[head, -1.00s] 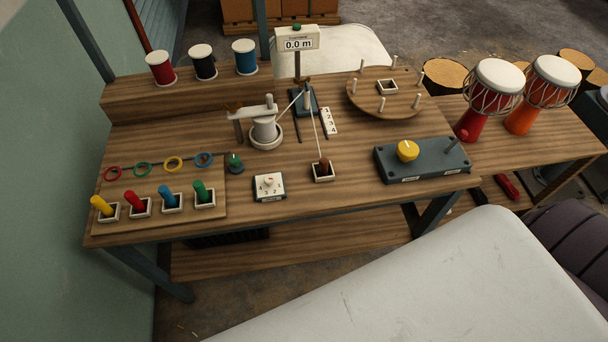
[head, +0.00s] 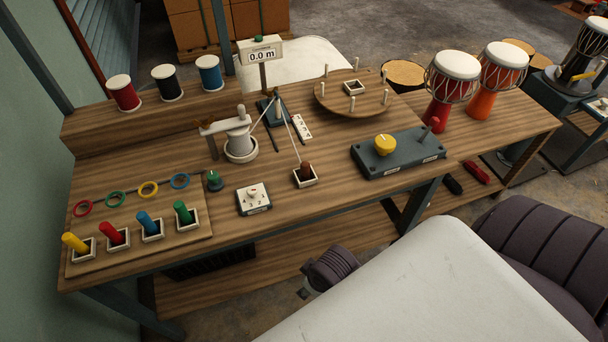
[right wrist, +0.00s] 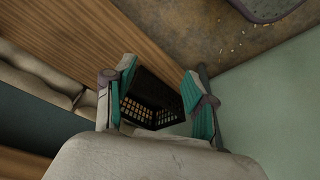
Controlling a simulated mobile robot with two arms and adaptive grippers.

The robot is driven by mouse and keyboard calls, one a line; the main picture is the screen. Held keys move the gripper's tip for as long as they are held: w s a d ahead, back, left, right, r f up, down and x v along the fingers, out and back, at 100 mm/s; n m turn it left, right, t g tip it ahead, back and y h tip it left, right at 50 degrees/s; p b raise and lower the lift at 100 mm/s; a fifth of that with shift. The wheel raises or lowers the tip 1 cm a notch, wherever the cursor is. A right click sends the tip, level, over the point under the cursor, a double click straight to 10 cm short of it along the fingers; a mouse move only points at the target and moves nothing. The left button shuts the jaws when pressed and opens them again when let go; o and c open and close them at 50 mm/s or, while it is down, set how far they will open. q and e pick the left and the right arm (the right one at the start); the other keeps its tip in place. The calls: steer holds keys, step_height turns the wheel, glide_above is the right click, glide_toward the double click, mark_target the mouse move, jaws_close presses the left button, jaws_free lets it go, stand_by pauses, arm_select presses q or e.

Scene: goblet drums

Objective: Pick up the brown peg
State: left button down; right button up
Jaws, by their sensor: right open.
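The brown peg (head: 306,168) stands in a small square white-rimmed socket (head: 306,182) near the front edge of the workbench in the head view. A pale cord runs down to it from the post behind. My right gripper (right wrist: 160,98) shows in the right wrist view, with its two teal-padded fingers apart and nothing held between them. The peg is not in that view. A dark part of my arm shows below the bench's front edge in the head view, and the gripper itself is not clear there. My left gripper is in neither view.
A selector box (head: 253,199) stands left of the peg and a grey panel with a yellow knob (head: 385,145) to its right. Colored pegs (head: 150,223) stand at the left. A black crate (right wrist: 152,100) lies beyond my right fingers in the wrist view.

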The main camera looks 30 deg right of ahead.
steer(key=w+a+r+n+y+b, duration=0.1)
steer(key=w+a+r+n, duration=0.1)
steer(key=w+r+n, duration=1.05)
steer(key=w+d+r+g, duration=0.1)
steer(key=w+d+r, duration=0.1)
steer(key=d+r, duration=0.1)
steer(key=w+d+r+n+g+h, duration=0.1)
steer(key=w+d+r, duration=0.2)
steer(key=shift+w+r, duration=0.2)
steer(key=shift+w, duration=0.05)
step_height(320, 180, up, 9)
steer(key=n+g, duration=0.1)
steer(key=n, duration=0.1)
glide_above(305, 164)
steer(key=shift+h, duration=0.3)
step_height(305, 164, down, 8)
steer(key=shift+s+a+f, duration=0.1)
steer(key=shift+a, duration=0.05)
steer(key=shift+f+p, duration=0.55)
steer(key=shift+f, duration=2.1)
steer(key=c, duration=1)
steer(key=shift+r, duration=0.1)
steer(key=shift+c, duration=0.2)
